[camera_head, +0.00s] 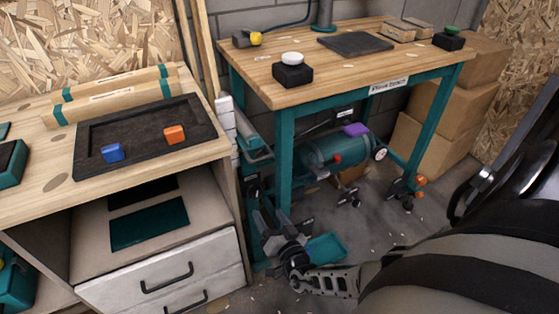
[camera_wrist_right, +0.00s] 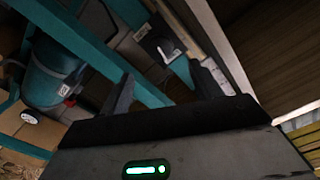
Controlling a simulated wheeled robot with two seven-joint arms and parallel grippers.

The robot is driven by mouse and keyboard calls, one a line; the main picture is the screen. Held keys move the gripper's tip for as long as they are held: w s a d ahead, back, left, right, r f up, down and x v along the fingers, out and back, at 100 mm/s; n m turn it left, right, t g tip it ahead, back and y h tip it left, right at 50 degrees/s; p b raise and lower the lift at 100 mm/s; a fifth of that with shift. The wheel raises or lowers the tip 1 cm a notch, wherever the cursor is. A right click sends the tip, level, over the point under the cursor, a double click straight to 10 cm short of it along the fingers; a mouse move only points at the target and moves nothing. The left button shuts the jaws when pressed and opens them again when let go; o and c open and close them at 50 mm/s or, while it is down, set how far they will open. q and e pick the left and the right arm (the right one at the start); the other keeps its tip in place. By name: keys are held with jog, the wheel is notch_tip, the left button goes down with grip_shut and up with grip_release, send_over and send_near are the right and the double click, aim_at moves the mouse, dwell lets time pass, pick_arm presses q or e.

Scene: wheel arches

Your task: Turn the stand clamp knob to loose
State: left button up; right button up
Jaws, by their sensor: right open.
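My right gripper (camera_head: 275,224) is low beside the front-left leg of the teal-framed workbench (camera_head: 284,160). It is open, with nothing seen between its fingers. In the right wrist view the two dark fingers of this gripper (camera_wrist_right: 162,90) are spread apart, and a teal beam (camera_wrist_right: 150,95) runs behind them. Beyond them is a dark plate with a white L-shaped mark or lever (camera_wrist_right: 168,47); I cannot tell whether this is the stand clamp knob. I cannot single out that knob or read its setting. My left gripper is not in view.
A teal tank (camera_head: 325,150) with a red knob (camera_head: 337,158) sits under the bench, and it also shows in the wrist view (camera_wrist_right: 50,75). Orange knobs (camera_head: 420,181) are near the right leg. A drawer cabinet (camera_head: 165,270) stands left. Cardboard boxes (camera_head: 455,100) stand right.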

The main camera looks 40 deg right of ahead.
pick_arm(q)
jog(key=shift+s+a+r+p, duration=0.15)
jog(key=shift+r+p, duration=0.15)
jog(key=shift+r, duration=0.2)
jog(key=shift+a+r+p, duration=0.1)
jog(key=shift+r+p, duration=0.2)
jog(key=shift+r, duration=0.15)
pick_arm(e)
jog(key=shift+v, duration=2.9)
